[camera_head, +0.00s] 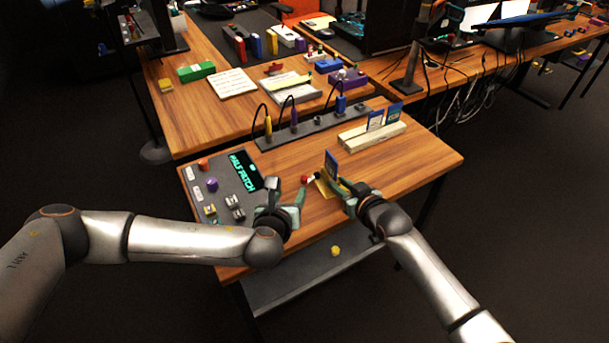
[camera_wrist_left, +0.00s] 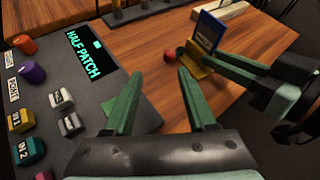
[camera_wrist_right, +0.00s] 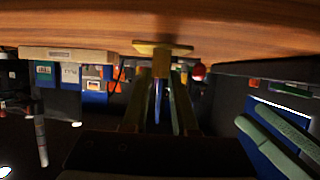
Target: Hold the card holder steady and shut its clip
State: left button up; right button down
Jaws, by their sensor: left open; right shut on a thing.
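The card holder (camera_head: 324,188) is yellow and stands near the right front of the near desk, with a blue card (camera_head: 331,163) upright in it. A red knob (camera_head: 304,179) shows at its left side; it also shows in the left wrist view (camera_wrist_left: 169,56). Whether the clip is open or shut is too small to tell. My right gripper (camera_head: 340,186) is shut on the card holder; the right wrist view shows its yellow middle (camera_wrist_right: 161,64) between the fingers. My left gripper (camera_wrist_left: 158,74) is open and empty, left of the red knob and apart from it.
A dark control panel (camera_head: 222,172) with a lit "HALF PATCH" screen and several knobs lies left of my left gripper. A grey strip (camera_head: 325,121) with plugged cables and a pale card rack (camera_head: 372,134) stand behind. Bare wood lies between them and my grippers.

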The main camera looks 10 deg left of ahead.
aim_at(304, 177)
pick_arm(q)
jog(key=shift+s+d+m+t+h, duration=0.35)
jog(key=shift+d+m, duration=0.2)
jog(key=shift+m, duration=0.55)
jog(key=shift+w+d, duration=0.1)
jog(key=shift+w, duration=0.05)
jog(key=x, duration=1.1)
jog(key=shift+w+f, duration=0.1)
jog(key=shift+w, duration=0.15)
jog(key=shift+c, duration=0.4)
grip_shut()
